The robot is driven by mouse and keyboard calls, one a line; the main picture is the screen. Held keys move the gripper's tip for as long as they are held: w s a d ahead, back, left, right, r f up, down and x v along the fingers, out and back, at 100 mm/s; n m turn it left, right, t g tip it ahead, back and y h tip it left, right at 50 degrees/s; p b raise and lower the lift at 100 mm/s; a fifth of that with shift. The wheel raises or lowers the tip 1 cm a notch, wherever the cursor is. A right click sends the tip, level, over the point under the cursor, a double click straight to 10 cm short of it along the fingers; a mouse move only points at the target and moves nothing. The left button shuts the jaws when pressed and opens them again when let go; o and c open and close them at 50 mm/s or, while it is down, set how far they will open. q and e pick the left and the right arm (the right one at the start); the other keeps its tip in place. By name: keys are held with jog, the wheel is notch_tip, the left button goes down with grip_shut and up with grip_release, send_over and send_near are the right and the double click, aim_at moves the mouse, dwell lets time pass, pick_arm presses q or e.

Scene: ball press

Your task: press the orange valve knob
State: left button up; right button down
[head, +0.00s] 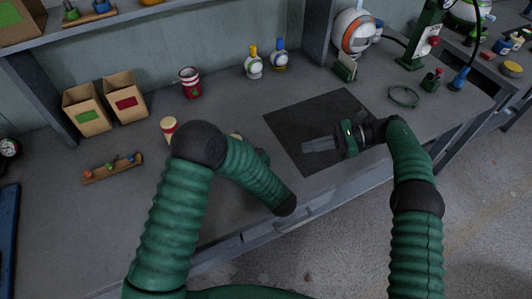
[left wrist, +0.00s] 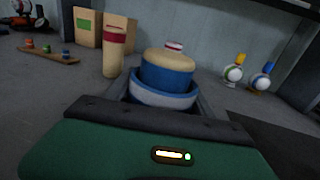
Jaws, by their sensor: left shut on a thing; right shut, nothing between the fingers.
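A small wooden rack (head: 112,170) at the left of the bench holds small coloured knobs. The orange one (head: 89,174) is at its left end, and the rack also shows at the far left in the left wrist view (left wrist: 48,54). My left gripper (left wrist: 165,98) is shut on a blue round piece (left wrist: 168,76) with a tan top, away from the rack. In the head view my left arm hides this gripper. My right gripper (head: 320,145) is shut and empty above the dark mat (head: 290,125).
A tan cylinder with a red band (head: 168,127) stands left of my left arm. Two cardboard boxes (head: 88,112), a red-and-white can (head: 190,83) and two small balls with yellow (head: 253,66) and blue (head: 279,60) tops stand farther back. A green press (head: 422,40) stands at the right.

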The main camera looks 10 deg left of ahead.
jog(key=x, duration=1.2)
jog(key=shift+s+a+r, duration=0.15)
jog(key=shift+a+r, duration=0.05)
jog(key=shift+a, duration=0.25)
jog(key=shift+s+a, duration=0.1)
jog(key=shift+a, duration=0.5)
jog(key=shift+s+a, duration=0.2)
jog(key=shift+a, duration=0.3)
jog(key=shift+s+a, duration=0.15)
jog(key=shift+a, duration=0.4)
pick_arm(q)
jog(key=shift+d, duration=0.1)
pick_arm(e)
jog(key=v, duration=0.9)
jog(key=f+v, duration=0.1)
jog(key=v, duration=0.4)
jog(key=shift+w+d+f, duration=0.1)
jog(key=shift+w+d, duration=0.1)
jog(key=shift+d, duration=0.05)
